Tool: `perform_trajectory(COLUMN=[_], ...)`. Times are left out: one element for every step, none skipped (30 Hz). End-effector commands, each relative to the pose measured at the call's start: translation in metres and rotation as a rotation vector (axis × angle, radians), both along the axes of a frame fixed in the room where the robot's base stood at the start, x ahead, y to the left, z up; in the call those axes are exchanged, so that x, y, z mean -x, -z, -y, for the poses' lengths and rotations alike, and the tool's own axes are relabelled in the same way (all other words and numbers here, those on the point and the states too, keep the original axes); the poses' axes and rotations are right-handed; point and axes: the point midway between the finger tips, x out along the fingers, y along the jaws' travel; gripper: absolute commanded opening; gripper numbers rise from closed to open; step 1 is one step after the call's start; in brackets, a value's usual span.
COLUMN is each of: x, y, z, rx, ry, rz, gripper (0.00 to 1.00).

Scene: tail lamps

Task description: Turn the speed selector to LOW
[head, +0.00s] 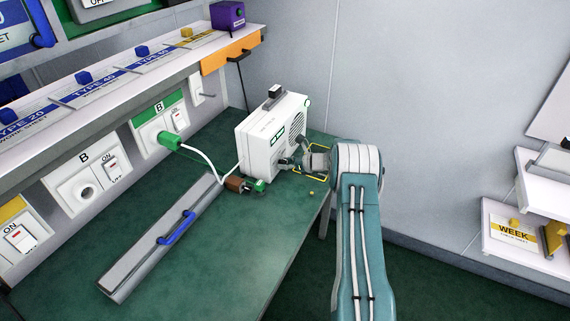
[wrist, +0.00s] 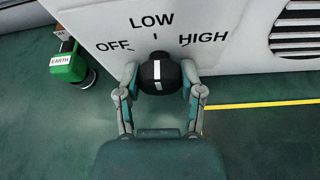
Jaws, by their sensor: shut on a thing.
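The speed selector (wrist: 158,75) is a round black knob with a white pointer stripe, below the words OFF, LOW and HIGH in the wrist view. The stripe points up toward the tick under LOW. The knob is on the front of a white box-shaped device (head: 262,138), which stands on the green bench in the head view. My gripper (wrist: 160,82) has its two fingers on the left and right sides of the knob, shut on it. In the head view my gripper (head: 292,160) is at the device's lower front, and the knob is hidden there.
A green EARTH plug part (wrist: 68,68) lies left of the device. A grey bar with a blue handle (head: 176,227) lies on the bench (head: 225,255). Yellow marking lies on the bench right of the knob.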

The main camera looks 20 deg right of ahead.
Motion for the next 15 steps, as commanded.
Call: perform_trajectory(x=[0.0018,0.0018,0.0018,0.0018,0.0017,0.0014,0.0013,0.0014,0.0014,0.0013,0.0012,0.0013,0.0012,0.0011,0.0011], y=[0.0049,0.0049,0.005,0.0048,0.0045,0.004,0.0035,0.003,0.0024,0.0021,0.0019,0.0016,0.0014,0.0013,0.0011], z=[0.0007,0.0007,0.0007,0.0008,0.0007,0.0007,0.0006,0.0006,0.0005,0.0005,0.0004,0.0004,0.0003,0.0003,0.0002], rx=[0.001,0.001,0.001,0.001,0.001,0.002,0.001,0.001,0.001,0.001,0.001,0.001,0.001,0.001,0.001], ry=[0.004,0.004,0.004,0.004,0.003,0.003,0.003,0.003,0.002,0.001,0.001,0.001,0.001,0.001,0.001], rz=[-0.009,-0.009,-0.009,-0.009,-0.007,-0.007,-0.006,-0.005,-0.005,-0.003,-0.003,-0.003,-0.002,-0.002,-0.002], gripper=[0.02,0.02,0.59,0.72,0.85,0.85,0.85,0.85,0.85,0.85,0.85,0.85,0.85,0.85,0.85])
